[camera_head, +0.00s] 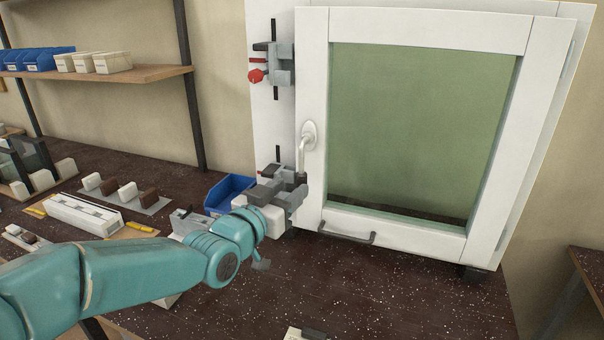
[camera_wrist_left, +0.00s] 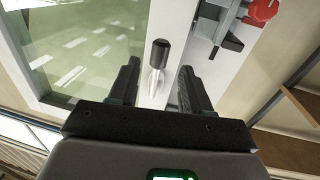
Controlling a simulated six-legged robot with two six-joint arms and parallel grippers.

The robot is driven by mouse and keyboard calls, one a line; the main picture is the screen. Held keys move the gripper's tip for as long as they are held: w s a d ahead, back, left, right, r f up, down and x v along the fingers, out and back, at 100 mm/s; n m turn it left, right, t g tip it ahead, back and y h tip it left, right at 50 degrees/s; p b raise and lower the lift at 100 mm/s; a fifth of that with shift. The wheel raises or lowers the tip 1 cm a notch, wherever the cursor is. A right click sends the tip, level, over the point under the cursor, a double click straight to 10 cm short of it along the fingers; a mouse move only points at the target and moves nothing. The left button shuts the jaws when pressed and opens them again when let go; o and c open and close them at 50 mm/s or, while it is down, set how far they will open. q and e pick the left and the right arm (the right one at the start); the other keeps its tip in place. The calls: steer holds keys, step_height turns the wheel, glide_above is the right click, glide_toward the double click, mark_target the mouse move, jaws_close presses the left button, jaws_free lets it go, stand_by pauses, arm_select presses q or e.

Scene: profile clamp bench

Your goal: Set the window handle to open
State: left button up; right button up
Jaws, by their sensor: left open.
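The window handle (camera_head: 304,148) is pale metal on a round plate on the left side of the white window sash (camera_head: 312,60). Its grip hangs straight down. My left gripper (camera_head: 297,181) is open at the lower end of the handle. My right gripper is not in view.
A clamp with a red knob (camera_head: 256,76) sits on the frame above and left of the handle. A blue bin (camera_head: 229,190) stands behind my left arm. The speckled bench (camera_head: 400,295) is mostly clear in front.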

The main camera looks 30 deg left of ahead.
mark_target(299, 182)
arm_select(q)
steer(key=w, duration=0.3)
steer(key=w+p, duration=0.1)
steer(key=w, duration=0.2)
steer(key=shift+a, duration=0.2)
steer(key=shift+s, duration=0.1)
jaws_close()
